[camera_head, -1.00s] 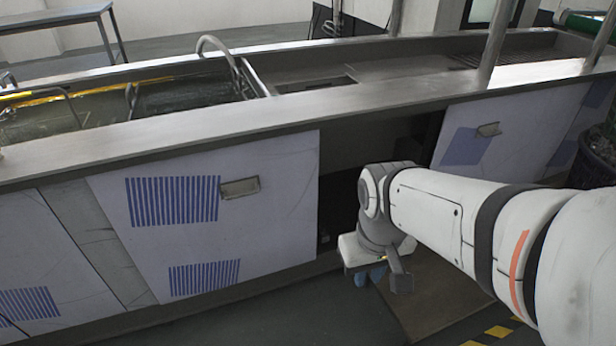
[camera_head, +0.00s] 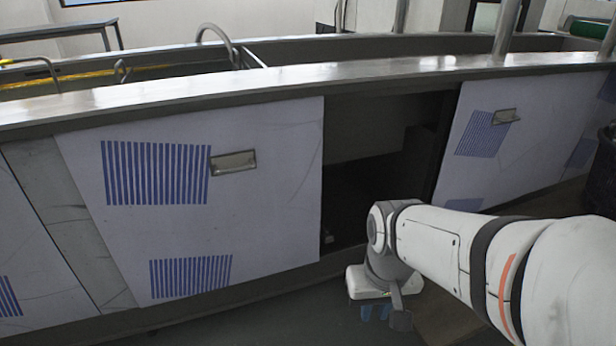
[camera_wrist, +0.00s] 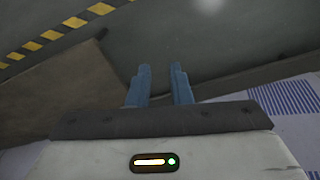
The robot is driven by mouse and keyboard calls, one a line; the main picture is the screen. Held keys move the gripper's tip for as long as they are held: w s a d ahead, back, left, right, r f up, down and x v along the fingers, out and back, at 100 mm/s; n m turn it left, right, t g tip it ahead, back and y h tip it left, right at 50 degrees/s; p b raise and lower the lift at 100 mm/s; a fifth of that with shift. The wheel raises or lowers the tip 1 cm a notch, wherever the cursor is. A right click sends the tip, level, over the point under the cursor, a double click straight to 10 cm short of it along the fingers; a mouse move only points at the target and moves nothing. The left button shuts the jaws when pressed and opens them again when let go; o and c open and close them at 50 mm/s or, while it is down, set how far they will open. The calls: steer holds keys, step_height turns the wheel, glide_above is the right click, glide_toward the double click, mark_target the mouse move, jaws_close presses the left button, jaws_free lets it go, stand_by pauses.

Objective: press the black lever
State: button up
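I cannot make out a black lever in either view. My gripper (camera_head: 376,312) hangs low in front of the tank's base, below the dark open bay (camera_head: 365,165). In the wrist view its two blue fingers (camera_wrist: 160,72) stand apart with nothing between them. They point over the dark floor. The inside of the bay is in deep shadow, with only a small pale spot near its lower left corner.
A white panel with blue stripes and a handle (camera_head: 233,162) stands left of the bay; a similar panel (camera_head: 485,150) stands right. The metal counter rim (camera_head: 300,80) runs above. A brown board (camera_wrist: 60,95) lies by yellow-black floor tape (camera_wrist: 60,30).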

steer(key=shift+c, duration=0.2)
